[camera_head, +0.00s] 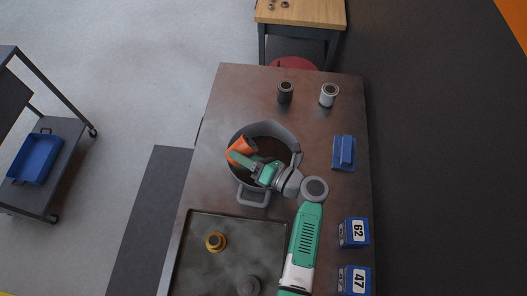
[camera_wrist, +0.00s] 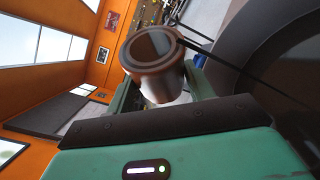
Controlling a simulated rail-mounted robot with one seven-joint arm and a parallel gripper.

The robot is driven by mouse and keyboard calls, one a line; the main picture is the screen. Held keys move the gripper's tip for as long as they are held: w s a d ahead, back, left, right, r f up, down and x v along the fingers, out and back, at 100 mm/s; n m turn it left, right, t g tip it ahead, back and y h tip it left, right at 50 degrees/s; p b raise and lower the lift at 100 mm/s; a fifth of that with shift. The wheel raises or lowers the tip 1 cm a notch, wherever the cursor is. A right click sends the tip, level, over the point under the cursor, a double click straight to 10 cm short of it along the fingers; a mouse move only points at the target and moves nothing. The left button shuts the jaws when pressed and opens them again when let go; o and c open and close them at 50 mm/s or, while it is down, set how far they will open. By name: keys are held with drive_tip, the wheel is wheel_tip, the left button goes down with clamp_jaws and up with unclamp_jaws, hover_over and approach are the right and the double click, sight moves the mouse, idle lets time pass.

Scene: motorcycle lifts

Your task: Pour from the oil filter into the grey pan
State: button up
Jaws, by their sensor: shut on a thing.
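The oil filter (camera_head: 243,146) is an orange cylinder held over the left part of the grey pan in the head view. It is tipped well over. In the wrist view the oil filter (camera_wrist: 158,62) shows its round open end and dark inside. My gripper (camera_head: 246,157) is shut on it; the fingers (camera_wrist: 160,92) stand on either side of it. The grey pan (camera_head: 290,135) is a wide round vessel with a handle at its front, standing on the bench. Its inside looks dark brown. My gripper and wrist hide part of it. I see no stream of liquid.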

sight(255, 152)
drive_tip(key=shift+r+m+t+y+b, duration=0.2)
drive_tip(key=shift+r+m+y+b, duration=0.1)
drive_tip(key=shift+m+b, duration=0.25)
drive_tip(key=shift+r+m+t+y+b, duration=0.2)
drive_tip(key=shift+r+m+y+b, duration=0.1)
drive_tip(key=shift+m, duration=0.45)
idle(1.9)
drive_tip(key=shift+w+d+r+m+t+p, duration=0.15)
drive_tip(key=shift+w+d+m+p, duration=0.1)
drive_tip(key=shift+d+m, duration=0.15)
drive_tip(key=shift+w+d+r+m+t+p, duration=0.1)
drive_tip(key=shift+w+d+m+t+p, duration=0.15)
drive_tip(key=shift+m, duration=0.25)
idle(1.0)
drive_tip(key=shift+d+r+m+t+y+p, duration=0.1)
drive_tip(key=shift+r+m+t+y+p, duration=0.2)
drive_tip(key=shift+m+p, duration=0.4)
drive_tip(key=shift+d+r+m+t+y+p, duration=0.1)
drive_tip(key=shift+r+m+t+p, duration=0.1)
drive_tip(key=shift+m+t+p, duration=0.45)
idle(1.5)
